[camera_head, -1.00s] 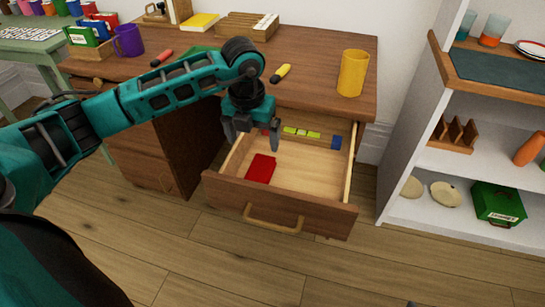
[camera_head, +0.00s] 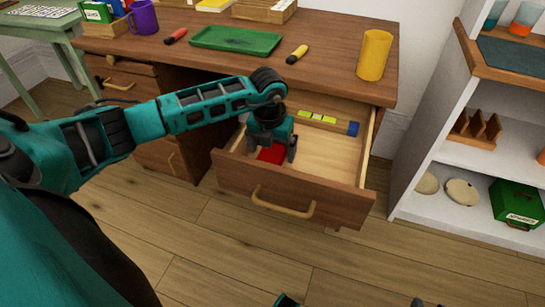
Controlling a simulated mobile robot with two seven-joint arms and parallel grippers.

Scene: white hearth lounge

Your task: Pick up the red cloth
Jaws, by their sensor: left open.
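The red cloth (camera_head: 271,155) lies flat on the floor of the open desk drawer (camera_head: 325,158), near its left side. My left gripper (camera_head: 269,148) reaches down into the drawer with its fingers apart, over the cloth. The gripper hides the far part of the cloth. I cannot tell whether the fingers touch the cloth or the drawer floor.
A yellow-green level (camera_head: 325,120) lies at the back of the drawer. The desktop (camera_head: 335,50) above holds a green tray (camera_head: 236,40), markers, a yellow cup (camera_head: 374,55) and a purple mug (camera_head: 143,17). A white shelf (camera_head: 425,120) stands at the right.

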